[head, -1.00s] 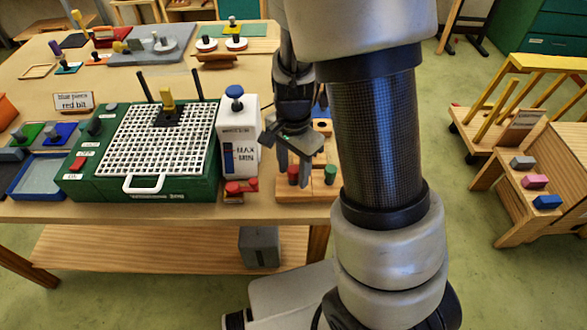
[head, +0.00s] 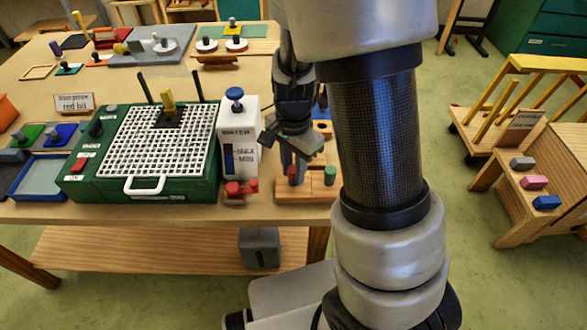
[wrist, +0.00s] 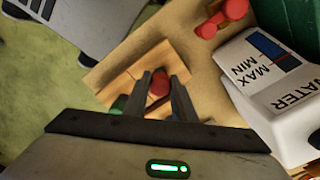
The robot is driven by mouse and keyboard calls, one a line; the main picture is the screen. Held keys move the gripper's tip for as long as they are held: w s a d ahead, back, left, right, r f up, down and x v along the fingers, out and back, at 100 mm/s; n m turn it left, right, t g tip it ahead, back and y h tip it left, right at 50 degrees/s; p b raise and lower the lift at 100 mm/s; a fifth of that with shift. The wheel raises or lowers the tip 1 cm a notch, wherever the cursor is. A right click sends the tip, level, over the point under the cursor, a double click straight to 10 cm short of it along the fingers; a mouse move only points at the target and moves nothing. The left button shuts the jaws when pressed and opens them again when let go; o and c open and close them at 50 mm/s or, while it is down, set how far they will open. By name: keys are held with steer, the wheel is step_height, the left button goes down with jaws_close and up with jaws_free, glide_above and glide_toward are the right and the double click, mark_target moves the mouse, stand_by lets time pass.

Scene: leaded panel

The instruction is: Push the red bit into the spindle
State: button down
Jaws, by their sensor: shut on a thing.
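The red bit (head: 291,177) stands at the left of a wooden block (head: 310,195) on the table's front edge. My gripper (head: 297,176) points down there. In the wrist view my gripper (wrist: 161,80) has one finger on each side of the red bit (wrist: 158,86), shut on it. The bit appears to be still at the block; its lower end is hidden. A green machine (head: 75,189) with a white grid top stands to the left. A yellow-topped piece on a black base (head: 168,116) sits on the grid. I cannot make out the spindle clearly.
A green bit (head: 330,176) stands on the same block, right of the red one. A white water bottle (head: 237,135) and red pieces (head: 240,188) are close to my gripper's left. A sign (head: 74,103) reads "red bit". Blue trays lie far left.

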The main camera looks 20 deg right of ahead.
steer(key=shift+r+p, duration=0.6)
steer(key=shift+r, duration=0.1)
stand_by(0.6)
steer(key=shift+r+p, duration=0.7)
steer(key=shift+r, duration=0.05)
